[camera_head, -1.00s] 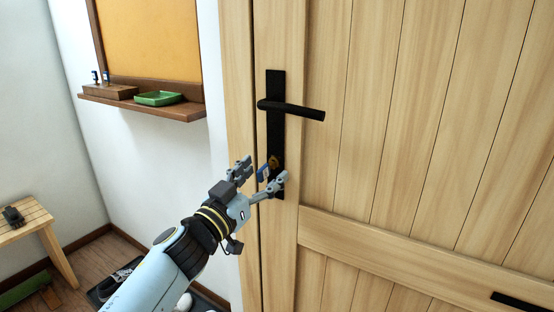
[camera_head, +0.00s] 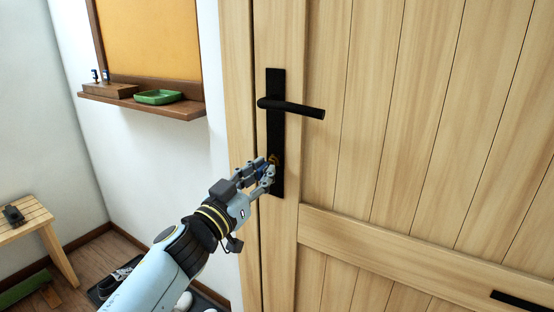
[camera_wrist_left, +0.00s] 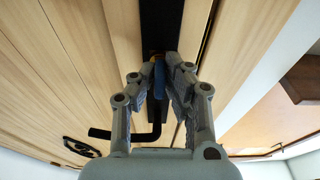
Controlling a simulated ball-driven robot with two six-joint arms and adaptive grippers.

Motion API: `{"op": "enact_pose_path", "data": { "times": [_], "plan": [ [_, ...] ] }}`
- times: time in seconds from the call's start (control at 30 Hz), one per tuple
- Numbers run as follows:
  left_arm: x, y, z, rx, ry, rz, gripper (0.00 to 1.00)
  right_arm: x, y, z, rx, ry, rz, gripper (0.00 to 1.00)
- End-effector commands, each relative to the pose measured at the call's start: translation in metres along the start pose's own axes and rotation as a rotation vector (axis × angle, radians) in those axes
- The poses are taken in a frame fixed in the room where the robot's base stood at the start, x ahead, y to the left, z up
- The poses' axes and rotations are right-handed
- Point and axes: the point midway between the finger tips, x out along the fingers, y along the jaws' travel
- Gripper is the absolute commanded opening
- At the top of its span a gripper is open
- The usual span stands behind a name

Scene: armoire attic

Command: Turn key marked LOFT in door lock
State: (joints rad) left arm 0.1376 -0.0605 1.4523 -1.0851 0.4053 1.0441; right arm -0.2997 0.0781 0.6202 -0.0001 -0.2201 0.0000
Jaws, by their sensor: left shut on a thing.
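The wooden door (camera_head: 400,130) carries a tall black lock plate (camera_head: 276,90) with a black lever handle (camera_head: 295,108). A brass lock cylinder (camera_head: 274,159) sits low on the plate. A key with a blue head (camera_wrist_left: 159,78) is at the lock; no marking on it can be read. My left gripper (camera_head: 265,169) is shut on the blue key head, in front of the lower plate. In the left wrist view my gripper's fingers (camera_wrist_left: 158,88) stand on both sides of the blue head. The key's tip is hidden. My right gripper is not in view.
A wooden shelf (camera_head: 150,107) on the left wall holds a green tray (camera_head: 158,97) and a wooden block (camera_head: 110,90) with small blue-topped items. A wooden stool (camera_head: 25,218) stands at far left. Shoes (camera_head: 115,281) lie on the floor below my left arm.

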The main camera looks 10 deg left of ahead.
Motion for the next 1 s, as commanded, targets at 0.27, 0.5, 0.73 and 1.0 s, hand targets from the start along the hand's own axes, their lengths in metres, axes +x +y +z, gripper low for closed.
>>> {"op": "enact_pose_path", "data": {
  "times": [0.27,0.5,0.73,1.0],
  "plan": [
    [-0.0001,0.0000,0.0004,0.328,0.000,0.000,0.00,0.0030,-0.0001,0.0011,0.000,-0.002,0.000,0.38],
    [0.0001,-0.0001,-0.0003,0.382,0.000,0.000,0.00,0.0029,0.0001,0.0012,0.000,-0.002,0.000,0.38],
    [0.0001,-0.0001,-0.0002,0.380,0.000,0.000,0.34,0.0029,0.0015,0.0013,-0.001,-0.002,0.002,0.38],
    [-0.0003,-0.0001,0.0001,0.378,-0.001,0.000,0.38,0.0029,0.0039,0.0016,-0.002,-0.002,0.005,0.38]
  ]
}}
